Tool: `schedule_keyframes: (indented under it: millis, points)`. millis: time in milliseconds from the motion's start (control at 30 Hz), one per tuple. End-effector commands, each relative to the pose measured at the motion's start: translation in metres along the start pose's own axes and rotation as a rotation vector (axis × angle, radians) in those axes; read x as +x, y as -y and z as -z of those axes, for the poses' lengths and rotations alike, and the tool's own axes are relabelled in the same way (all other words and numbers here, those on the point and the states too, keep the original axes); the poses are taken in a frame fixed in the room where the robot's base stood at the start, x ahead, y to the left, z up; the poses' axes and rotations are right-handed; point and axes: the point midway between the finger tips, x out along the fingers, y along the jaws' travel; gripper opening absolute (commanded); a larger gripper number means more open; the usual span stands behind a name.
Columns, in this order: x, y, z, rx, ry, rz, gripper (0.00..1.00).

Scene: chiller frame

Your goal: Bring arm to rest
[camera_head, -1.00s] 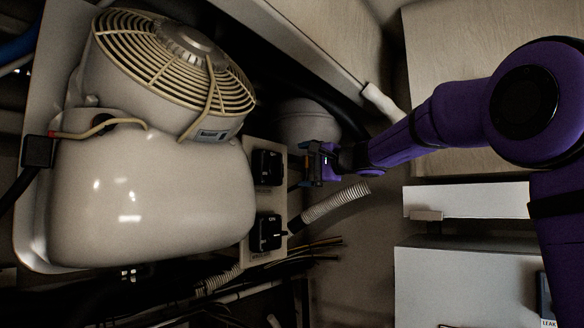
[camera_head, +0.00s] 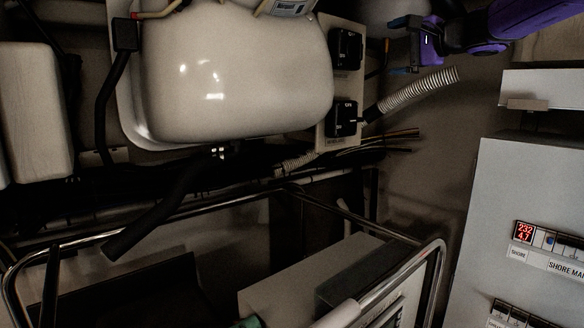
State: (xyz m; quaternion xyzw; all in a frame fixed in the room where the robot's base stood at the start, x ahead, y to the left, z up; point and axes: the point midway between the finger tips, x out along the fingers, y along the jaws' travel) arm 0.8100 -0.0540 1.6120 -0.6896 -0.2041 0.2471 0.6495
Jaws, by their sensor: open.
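My purple arm (camera_head: 525,18) enters from the upper right in the head view. Only its far end shows; the rest is out of frame. My gripper (camera_head: 404,48) is open and empty. It is to the right of the panel (camera_head: 329,82) that carries two black switches, with a gap between them. The upper switch (camera_head: 346,49) is about level with the gripper, and the lower switch (camera_head: 342,119) is below it. The ribbed hose (camera_head: 425,90) passes just under the gripper.
A rounded, cream compressor housing (camera_head: 225,75) fills the upper left. Loose wires (camera_head: 385,141) stick out below the hose. A metal rail (camera_head: 425,262) crosses the bottom.

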Motion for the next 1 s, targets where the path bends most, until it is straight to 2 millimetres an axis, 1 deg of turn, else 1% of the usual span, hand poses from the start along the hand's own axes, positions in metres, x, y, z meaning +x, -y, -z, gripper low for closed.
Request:
schedule_keyframes:
  millis: [33, 67, 100, 167, 200, 267, 300, 367, 400, 467, 500, 567, 700, 800, 900, 1000]
  points:
    - [-0.007, -0.007, -0.017, -0.033, 0.015, -0.041, 0.98]
    - [-0.012, -0.014, -0.028, -0.056, 0.025, -0.073, 0.98]
    - [-0.020, -0.024, -0.042, -0.091, 0.039, -0.120, 0.98]
    - [-0.033, -0.042, -0.065, -0.146, 0.063, -0.195, 0.98]
    - [-0.042, -0.054, -0.079, -0.184, 0.078, -0.245, 0.98]
    - [-0.058, -0.073, -0.099, -0.241, 0.100, -0.319, 0.98]
    - [-0.068, -0.086, -0.112, -0.280, 0.116, -0.368, 0.98]
    - [-0.085, -0.106, -0.129, -0.338, 0.138, -0.442, 0.98]
    - [-0.097, -0.120, -0.140, -0.377, 0.153, -0.490, 0.98]
    - [-0.116, -0.140, -0.156, -0.437, 0.176, -0.561, 0.98]
    - [-0.129, -0.154, -0.166, -0.477, 0.190, -0.609, 0.98]
    - [-0.149, -0.175, -0.179, -0.537, 0.212, -0.680, 0.98]
    - [-0.198, -0.224, -0.204, -0.685, 0.260, -0.841, 0.98]
    - [-0.230, -0.256, -0.216, -0.787, 0.290, -0.947, 0.98]
    - [-0.257, -0.282, -0.223, -0.873, 0.313, -1.033, 0.98]
    - [-0.275, -0.299, -0.227, -0.934, 0.328, -1.094, 0.98]
